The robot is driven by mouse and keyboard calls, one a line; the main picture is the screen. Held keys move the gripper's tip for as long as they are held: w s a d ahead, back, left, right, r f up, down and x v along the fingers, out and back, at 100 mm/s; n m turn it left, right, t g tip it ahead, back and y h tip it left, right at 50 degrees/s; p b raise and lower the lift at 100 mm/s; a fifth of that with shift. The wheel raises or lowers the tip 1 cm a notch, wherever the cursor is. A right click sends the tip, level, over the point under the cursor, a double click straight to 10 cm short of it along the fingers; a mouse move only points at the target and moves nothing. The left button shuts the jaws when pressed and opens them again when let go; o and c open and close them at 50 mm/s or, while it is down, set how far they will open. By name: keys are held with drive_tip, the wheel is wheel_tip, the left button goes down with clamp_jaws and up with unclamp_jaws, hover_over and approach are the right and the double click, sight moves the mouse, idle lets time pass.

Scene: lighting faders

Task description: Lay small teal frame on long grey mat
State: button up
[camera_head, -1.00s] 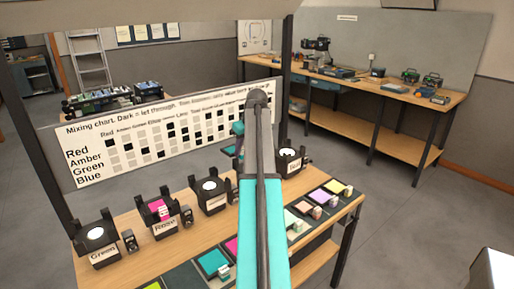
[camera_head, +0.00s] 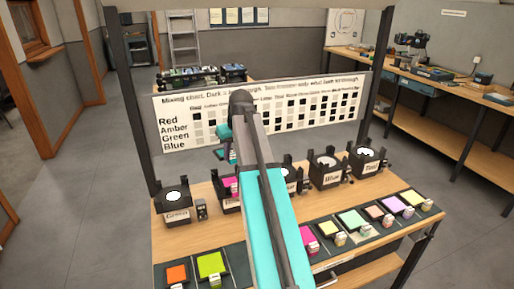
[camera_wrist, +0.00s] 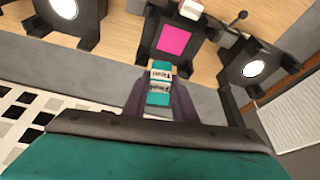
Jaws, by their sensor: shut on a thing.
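My gripper (camera_wrist: 159,92) is shut on a small teal piece with a pale lettered tag (camera_wrist: 158,98), which I take to be the small teal frame. The fingers hide part of it. In the head view my gripper (camera_head: 224,142) is in front of the chart board, above the far side of the bench, and the held piece is not clear. The long dark grey mat (camera_head: 237,268) runs along the front of the bench under several coloured frames. My arm hides its middle. The gripper is away from the mat.
Several black lamp boxes stand behind the mat, including the one labelled Green (camera_head: 176,208); one box holds a magenta frame (camera_wrist: 173,41). Orange (camera_head: 176,275) and lime (camera_head: 211,264) frames lie at the mat's left, others at its right. The chart board (camera_head: 290,110) stands behind.

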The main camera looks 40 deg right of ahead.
drive_tip(key=a+f+n, duration=0.1)
drive_tip(key=a, duration=3)
drive_tip(key=shift+s+a+n+y, duration=0.15)
drive_tip(key=shift+s+n+y, duration=0.05)
drive_tip(key=shift+n+y, duration=0.1)
